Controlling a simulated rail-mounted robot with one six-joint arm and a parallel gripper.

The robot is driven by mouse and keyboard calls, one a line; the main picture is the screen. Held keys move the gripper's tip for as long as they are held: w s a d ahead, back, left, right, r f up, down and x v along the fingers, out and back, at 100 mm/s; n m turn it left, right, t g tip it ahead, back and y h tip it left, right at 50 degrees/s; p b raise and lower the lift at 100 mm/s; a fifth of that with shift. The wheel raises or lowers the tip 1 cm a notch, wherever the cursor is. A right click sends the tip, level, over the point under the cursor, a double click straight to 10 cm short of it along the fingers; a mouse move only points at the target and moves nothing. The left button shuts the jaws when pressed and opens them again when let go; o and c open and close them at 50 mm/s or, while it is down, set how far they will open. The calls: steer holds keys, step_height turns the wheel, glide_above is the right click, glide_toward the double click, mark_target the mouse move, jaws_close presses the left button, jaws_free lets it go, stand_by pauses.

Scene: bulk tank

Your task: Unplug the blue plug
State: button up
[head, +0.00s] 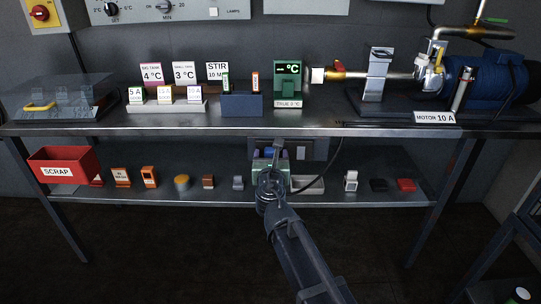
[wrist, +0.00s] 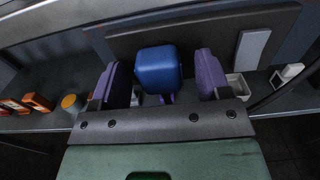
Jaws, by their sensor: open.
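The blue plug (wrist: 158,70) is a rounded blue block in front of a dark panel (wrist: 200,32) in the wrist view. My gripper (wrist: 165,78) is open, with one purple finger on each side of the plug. A gap shows between the plug and each finger. In the head view my gripper (head: 270,154) is at the lower shelf, and a small blue part of the plug (head: 269,152) shows there. The plug's far side, where it meets the panel, is hidden. I cannot tell from these views how deep the fingers reach along it.
The upper bench (head: 200,122) is just above my gripper. On the lower shelf (head: 340,193) stand a red scrap bin (head: 65,167), an orange box (head: 149,177), a pale tray (head: 308,185) and several small parts. A dark cable (head: 327,165) hangs right of my gripper.

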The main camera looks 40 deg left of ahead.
steer(key=c, duration=1.3)
steer(key=shift+v, duration=3)
